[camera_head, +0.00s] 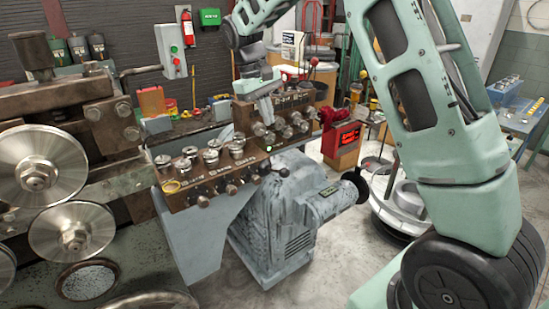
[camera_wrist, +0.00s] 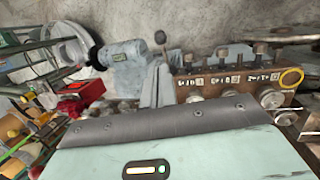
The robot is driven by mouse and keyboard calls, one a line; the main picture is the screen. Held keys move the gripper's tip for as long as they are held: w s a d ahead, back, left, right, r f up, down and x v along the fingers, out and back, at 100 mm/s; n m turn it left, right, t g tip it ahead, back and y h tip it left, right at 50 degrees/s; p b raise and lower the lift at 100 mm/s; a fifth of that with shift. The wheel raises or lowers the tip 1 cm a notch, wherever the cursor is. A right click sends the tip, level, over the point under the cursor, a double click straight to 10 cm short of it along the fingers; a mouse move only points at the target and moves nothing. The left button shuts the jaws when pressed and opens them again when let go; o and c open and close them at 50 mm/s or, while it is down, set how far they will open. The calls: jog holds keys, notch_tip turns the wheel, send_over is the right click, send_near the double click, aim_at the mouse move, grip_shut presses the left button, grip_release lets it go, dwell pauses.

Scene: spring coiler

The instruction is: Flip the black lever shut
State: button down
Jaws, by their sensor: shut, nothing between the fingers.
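The black lever (camera_head: 283,172) sticks out at the right end of the brown control panel (camera_head: 215,188), with a dark ball at its tip. In the wrist view the ball-tipped lever (camera_wrist: 160,38) shows just beyond my fingertips. My gripper (camera_head: 268,120) points down over the panel's back section, above and behind the lever in the head view. Its grey fingers also show in the wrist view (camera_wrist: 160,72), close together and holding nothing. A gap shows between fingers and lever in the head view. The lever's pivot is not clear.
Several metal knobs (camera_head: 211,157) stand on the panel around my fingers. A grey motor housing (camera_head: 285,215) sits below. Large rollers (camera_head: 50,165) fill the left. A red box (camera_head: 342,140) stands at right behind; bare floor lies right of the motor.

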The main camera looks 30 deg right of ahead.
aim_at(284, 171)
jog(key=p+x, duration=0.4)
jog(key=x, duration=1)
jog(key=shift+p, duration=0.4)
jog(key=shift+f+b, duration=0.2)
jog(key=shift+b, duration=0.1)
jog(key=s+f+t+b, duration=0.1)
jog(key=f+t+b, duration=0.1)
jog(key=b, duration=0.2)
jog(key=shift+s, duration=0.2)
notch_tip(284, 171, down, 7)
jog(key=s+t+b, duration=0.2)
jog(key=t+b, duration=0.2)
jog(key=b, duration=0.9)
jog(key=shift+r+m, duration=0.15)
jog(key=shift+m, duration=0.15)
